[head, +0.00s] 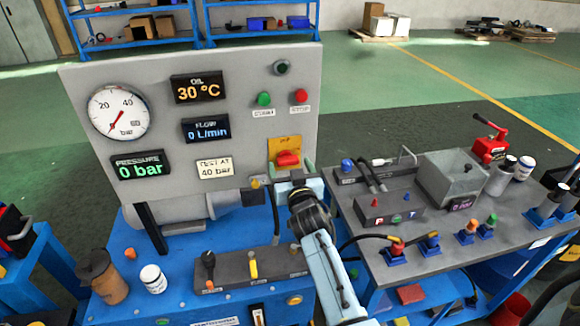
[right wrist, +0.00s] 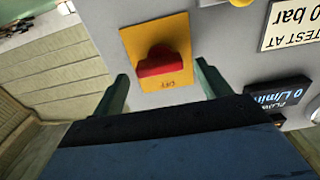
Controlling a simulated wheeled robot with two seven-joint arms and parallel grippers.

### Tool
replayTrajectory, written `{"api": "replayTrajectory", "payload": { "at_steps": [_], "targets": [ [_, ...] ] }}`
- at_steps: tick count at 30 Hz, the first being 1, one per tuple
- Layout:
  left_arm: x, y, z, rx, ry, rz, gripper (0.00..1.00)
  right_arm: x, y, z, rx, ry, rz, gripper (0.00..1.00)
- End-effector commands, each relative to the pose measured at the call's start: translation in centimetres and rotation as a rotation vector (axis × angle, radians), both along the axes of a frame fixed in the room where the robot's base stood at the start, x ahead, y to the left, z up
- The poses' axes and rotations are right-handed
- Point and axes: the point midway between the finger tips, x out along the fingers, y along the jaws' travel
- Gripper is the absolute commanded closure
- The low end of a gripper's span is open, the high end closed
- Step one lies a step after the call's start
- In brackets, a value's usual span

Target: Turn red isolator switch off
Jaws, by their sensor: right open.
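The red isolator switch (head: 288,158) is a red knob on a yellow plate (head: 284,143), low on the right side of the grey panel. In the right wrist view the red knob (right wrist: 158,62) sits on its yellow plate (right wrist: 160,33), with dark lettering that seems to read OFF beside it. My right gripper (head: 292,167) is at the switch, its green fingers on either side of the knob. In the right wrist view the right gripper (right wrist: 160,80) is open, with gaps between the fingers and the knob. My left gripper is not in view.
The grey panel (head: 235,70) carries a gauge (head: 119,113), displays, a green button (head: 264,99) and a red button (head: 300,96). Levers (head: 253,264) stand on the blue bench below. A workbench (head: 440,245) with fittings and a grey box stands close on the right.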

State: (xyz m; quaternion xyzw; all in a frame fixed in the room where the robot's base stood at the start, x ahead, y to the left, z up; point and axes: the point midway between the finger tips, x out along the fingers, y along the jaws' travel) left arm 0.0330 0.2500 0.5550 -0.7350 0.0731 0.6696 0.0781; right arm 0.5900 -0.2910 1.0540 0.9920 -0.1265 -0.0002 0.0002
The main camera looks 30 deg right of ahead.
Motion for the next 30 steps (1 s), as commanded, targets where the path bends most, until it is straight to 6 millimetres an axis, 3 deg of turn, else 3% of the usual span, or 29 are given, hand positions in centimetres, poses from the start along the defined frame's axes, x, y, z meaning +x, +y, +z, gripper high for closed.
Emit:
{"api": "replayTrajectory", "payload": {
  "at_steps": [12,23,30],
  "targets": [
    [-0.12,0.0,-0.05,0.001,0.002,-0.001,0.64,0.82,-0.25,0.03,0.0,0.0,0.0,0.24],
    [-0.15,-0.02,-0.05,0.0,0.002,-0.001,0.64,0.81,-0.23,0.01,0.0,0.0,0.0,0.68],
    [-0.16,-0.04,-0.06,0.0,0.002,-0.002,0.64,0.8,-0.22,0.01,-0.019,0.005,0.0,0.68]
  ]
}}
